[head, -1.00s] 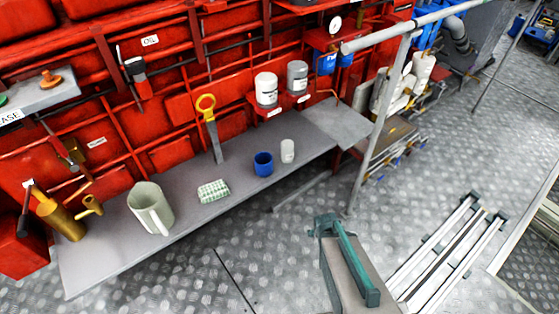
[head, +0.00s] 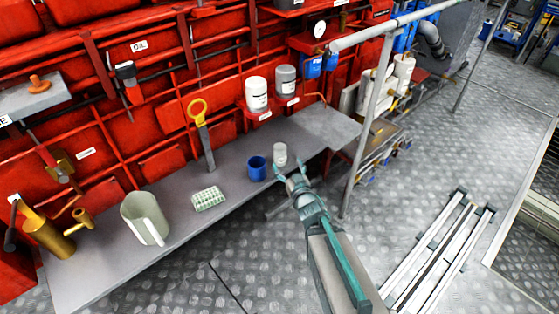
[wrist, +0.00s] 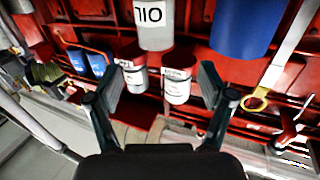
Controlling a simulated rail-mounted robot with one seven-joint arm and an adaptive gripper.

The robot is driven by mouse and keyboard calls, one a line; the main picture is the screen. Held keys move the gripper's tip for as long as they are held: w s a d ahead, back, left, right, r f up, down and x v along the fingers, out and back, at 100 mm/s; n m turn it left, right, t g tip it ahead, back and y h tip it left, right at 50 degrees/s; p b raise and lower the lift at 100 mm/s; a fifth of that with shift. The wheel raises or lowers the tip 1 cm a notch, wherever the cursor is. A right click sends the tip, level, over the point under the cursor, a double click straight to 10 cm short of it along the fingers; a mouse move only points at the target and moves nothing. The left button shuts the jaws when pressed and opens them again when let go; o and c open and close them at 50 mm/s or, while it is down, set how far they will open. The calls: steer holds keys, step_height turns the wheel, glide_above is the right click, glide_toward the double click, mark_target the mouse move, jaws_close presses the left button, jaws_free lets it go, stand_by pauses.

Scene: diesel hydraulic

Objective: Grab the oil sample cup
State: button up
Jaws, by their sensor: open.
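The small white oil sample cup (head: 280,154) stands upright on the grey shelf (head: 100,262), just right of a blue cup (head: 257,168). In the wrist view, which appears upside down, the oil sample cup (wrist: 153,22) shows at the top edge with "OIL" lettering, partly cut off. The blue cup (wrist: 245,28) is to its right there. My gripper (head: 291,168) is open and empty at the shelf's front edge, close to the white cup. Its spread fingers (wrist: 163,75) show in the wrist view, with the cup beyond them and not between the pads.
A green-white cloth (head: 208,199), a pale jug (head: 145,218) and a brass can (head: 48,234) are farther left on the shelf. Two canisters (head: 257,94) (head: 285,80) sit on a red bracket behind. A grey railing post (head: 366,125) stands right of my arm.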

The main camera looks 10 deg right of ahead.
mark_target(280, 148)
steer(key=shift+w+a+f+b, duration=0.15)
steer(key=shift+w+b, duration=0.3)
steer(key=shift+b, duration=0.65)
steer(key=shift+w+d+f+b, duration=0.15)
steer(key=shift+w+b, duration=0.25)
steer(key=shift+b, duration=0.65)
steer(key=w+b, duration=0.2)
steer(key=shift+w+a+r, duration=0.15)
steer(key=shift+w+a, duration=0.05)
steer(key=shift+w, duration=0.15)
steer(key=shift+w+a+r, duration=0.1)
steer(key=shift+w, duration=1.3)
steer(key=shift+w+a+r, duration=0.1)
steer(key=shift+w, duration=1.25)
steer(key=c, duration=1.2)
steer(key=shift+o, duration=0.2)
